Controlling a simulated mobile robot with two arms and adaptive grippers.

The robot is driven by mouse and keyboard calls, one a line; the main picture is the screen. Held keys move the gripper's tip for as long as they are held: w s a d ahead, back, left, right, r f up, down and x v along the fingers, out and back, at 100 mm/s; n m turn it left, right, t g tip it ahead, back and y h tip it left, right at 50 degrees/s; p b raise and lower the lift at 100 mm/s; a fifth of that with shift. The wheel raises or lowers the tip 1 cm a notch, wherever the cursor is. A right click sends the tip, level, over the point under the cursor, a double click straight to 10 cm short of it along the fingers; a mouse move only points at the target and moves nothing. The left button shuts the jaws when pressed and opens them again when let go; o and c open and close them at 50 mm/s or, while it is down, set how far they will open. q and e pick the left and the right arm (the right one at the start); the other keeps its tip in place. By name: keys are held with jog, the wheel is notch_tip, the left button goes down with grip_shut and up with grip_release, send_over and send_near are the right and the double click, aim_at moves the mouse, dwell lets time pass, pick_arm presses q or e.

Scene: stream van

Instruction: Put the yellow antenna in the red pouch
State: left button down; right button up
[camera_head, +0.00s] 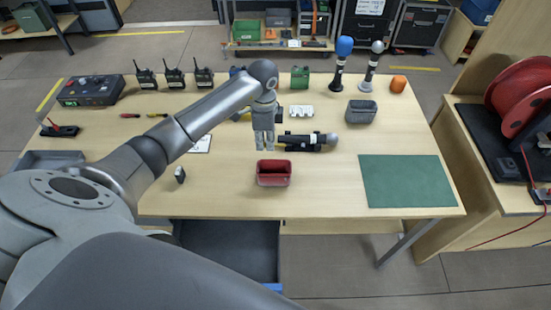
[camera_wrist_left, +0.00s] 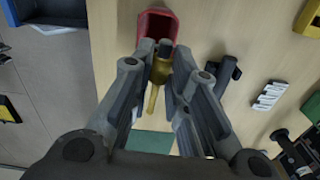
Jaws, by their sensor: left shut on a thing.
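The red pouch (camera_head: 273,180) stands open at the table's front middle. It also shows at the top of the left wrist view (camera_wrist_left: 158,18). My left gripper (camera_head: 264,147) points down just behind the pouch's far rim in the head view. In the left wrist view my left gripper (camera_wrist_left: 160,52) is shut on the yellow antenna (camera_wrist_left: 160,72), whose thin end points towards the wrist. The fingertips overlap the pouch's near edge there; I cannot tell how high they are above it. The antenna is hidden in the head view. My right gripper is not in view.
A black handheld microphone (camera_head: 300,140) lies right behind the pouch. A grey pouch (camera_head: 361,113) and an orange object (camera_head: 398,84) are farther back right. A green mat (camera_head: 408,181) covers the right front. Several radios (camera_head: 174,77) stand at the back left. The wood between pouch and mat is bare.

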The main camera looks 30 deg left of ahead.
pick_arm(q)
notch_tip(320, 180, down, 4)
jog(key=b, duration=0.2)
jog(key=shift+w+d+r+b, duration=0.1)
jog(key=shift+w+b, duration=0.05)
jog(key=shift+b, duration=0.15)
jog(key=shift+f+b, duration=0.35)
jog(key=shift+f, duration=0.1)
jog(key=c, duration=1.3)
grip_release()
notch_tip(320, 180, up, 12)
jog(key=shift+f, duration=0.1)
